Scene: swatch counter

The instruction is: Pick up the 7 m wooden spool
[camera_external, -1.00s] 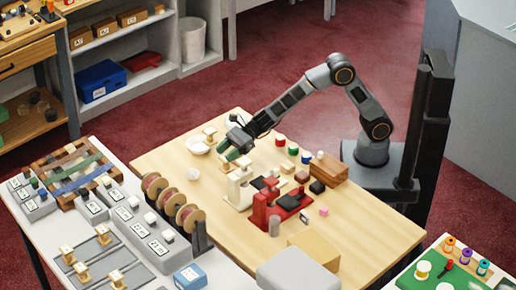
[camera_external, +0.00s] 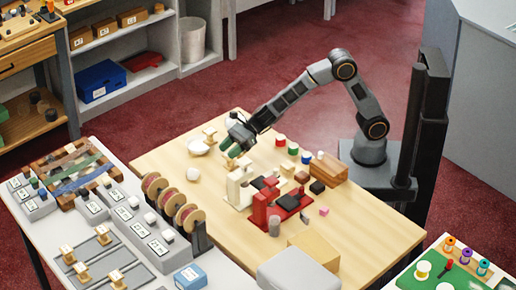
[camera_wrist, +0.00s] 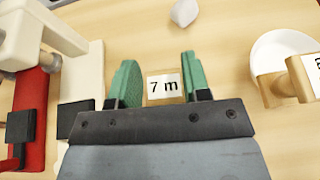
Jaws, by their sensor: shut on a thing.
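The 7 m wooden spool (camera_wrist: 164,87) shows in the wrist view between the two green finger pads of my gripper (camera_wrist: 160,80), with its white "7 m" label facing the camera. My gripper is shut on it. In the external view my gripper (camera_external: 234,146) is over the far left part of the wooden table, beside the cream press. The spool is hidden or too small to make out there.
A cream press (camera_external: 238,185) and a red press (camera_external: 262,212) stand close by. A white bowl (camera_external: 198,147) and another labelled spool (camera_external: 210,132) are left of my gripper in the external view. A grey-white lump (camera_wrist: 183,12) lies beyond my fingers.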

